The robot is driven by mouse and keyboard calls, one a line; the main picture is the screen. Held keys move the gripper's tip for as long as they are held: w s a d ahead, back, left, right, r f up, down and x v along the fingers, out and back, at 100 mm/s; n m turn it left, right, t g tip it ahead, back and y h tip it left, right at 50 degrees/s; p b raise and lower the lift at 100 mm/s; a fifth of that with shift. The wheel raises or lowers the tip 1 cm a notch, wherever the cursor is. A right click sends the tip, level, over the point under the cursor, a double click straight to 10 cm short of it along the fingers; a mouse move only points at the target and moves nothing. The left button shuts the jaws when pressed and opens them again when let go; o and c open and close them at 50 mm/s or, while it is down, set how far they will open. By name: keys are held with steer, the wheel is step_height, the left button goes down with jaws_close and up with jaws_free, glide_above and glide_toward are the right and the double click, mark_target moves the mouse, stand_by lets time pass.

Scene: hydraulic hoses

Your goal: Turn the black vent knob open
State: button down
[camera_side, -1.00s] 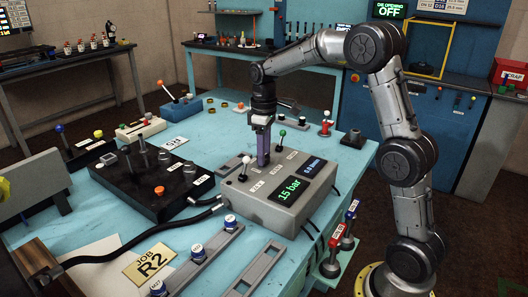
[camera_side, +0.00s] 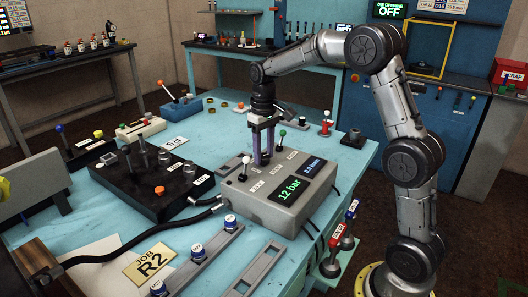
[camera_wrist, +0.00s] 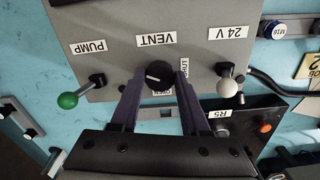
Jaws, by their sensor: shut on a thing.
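The black vent knob (camera_wrist: 158,77) sits on the grey control box under the VENT label (camera_wrist: 155,40) in the wrist view. A pale line on the knob points toward the left. SHUT is printed to its right; a label below it, partly covered, seems to read OPEN. My gripper (camera_wrist: 160,74) is shut on the knob, one purple finger on each side. The green display (camera_side: 289,189) on the box reads 12 bar.
A green-tipped lever (camera_wrist: 68,100) by PUMP and a white-tipped lever (camera_wrist: 227,87) by 24 V stand on either side of my fingers. A black block (camera_side: 155,185) with hoses stands left of the box.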

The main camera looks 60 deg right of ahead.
mark_target(263, 156)
steer(key=m, duration=1.2)
steer(key=shift+w+a+m, duration=0.1)
steer(key=shift+m, duration=0.2)
stand_by(0.4)
steer(key=shift+c, duration=1.9)
jaws_free()
step_height(263, 156, up, 14)
